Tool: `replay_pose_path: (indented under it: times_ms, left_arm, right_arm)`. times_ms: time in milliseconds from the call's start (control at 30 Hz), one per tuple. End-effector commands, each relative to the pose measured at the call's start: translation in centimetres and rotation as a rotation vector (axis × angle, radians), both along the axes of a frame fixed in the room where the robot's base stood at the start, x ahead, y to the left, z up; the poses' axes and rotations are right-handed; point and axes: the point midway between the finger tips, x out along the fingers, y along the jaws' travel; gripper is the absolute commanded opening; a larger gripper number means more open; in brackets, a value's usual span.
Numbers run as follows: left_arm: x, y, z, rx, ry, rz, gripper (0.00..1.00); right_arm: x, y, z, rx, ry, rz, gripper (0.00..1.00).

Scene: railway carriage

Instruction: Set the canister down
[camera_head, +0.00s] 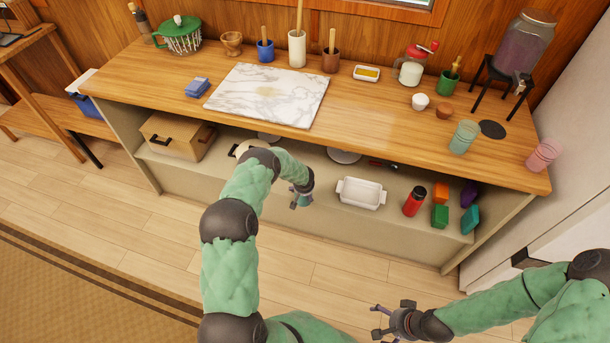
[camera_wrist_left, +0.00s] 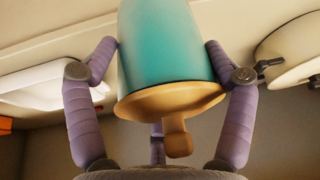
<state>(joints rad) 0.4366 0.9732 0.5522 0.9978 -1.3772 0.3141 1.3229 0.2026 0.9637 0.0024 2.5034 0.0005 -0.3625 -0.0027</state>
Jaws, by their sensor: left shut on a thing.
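A teal canister (camera_wrist_left: 165,45) with a tan lid and knob (camera_wrist_left: 180,135) fills the middle of the left wrist view. My left gripper (camera_wrist_left: 160,75) is shut on it, one finger on each side, with the knob toward the palm. The canister's far end is cut off by the frame, so I cannot tell whether it touches anything. In the head view my left gripper (camera_head: 301,201) is in front of the lower shelf (camera_head: 320,192), left of a white dish (camera_head: 361,193), and mostly hides the canister. My right gripper (camera_head: 380,322) is open and empty over the floor.
The lower shelf also holds a wooden box (camera_head: 178,137), a red bottle (camera_head: 414,201) and several coloured blocks (camera_head: 440,215). The countertop (camera_head: 375,120) above overhangs it and carries a marble board (camera_head: 268,95) and cups (camera_head: 464,137). Shelf room shows between the box and the dish.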

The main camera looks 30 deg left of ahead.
Motion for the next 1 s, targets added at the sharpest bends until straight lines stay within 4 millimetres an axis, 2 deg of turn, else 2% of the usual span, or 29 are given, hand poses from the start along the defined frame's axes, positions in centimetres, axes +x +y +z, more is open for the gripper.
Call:
replay_pose_path:
  times_ms: [433,700,1000]
  left_arm:
    - [5.0,2.7,-0.1,0.0,-0.006,0.002,0.27]
    - [8.4,4.6,-0.1,0.004,-0.008,0.003,0.27]
    - [9.7,5.4,0.2,0.004,-0.006,0.001,0.27]
  right_arm:
    - [0.0,0.0,-1.9,0.0,0.0,0.0,1.0]
    - [0.0,0.0,-3.9,0.0,0.0,0.0,1.0]
    - [0.0,0.0,-4.7,0.0,0.0,0.0,1.0]
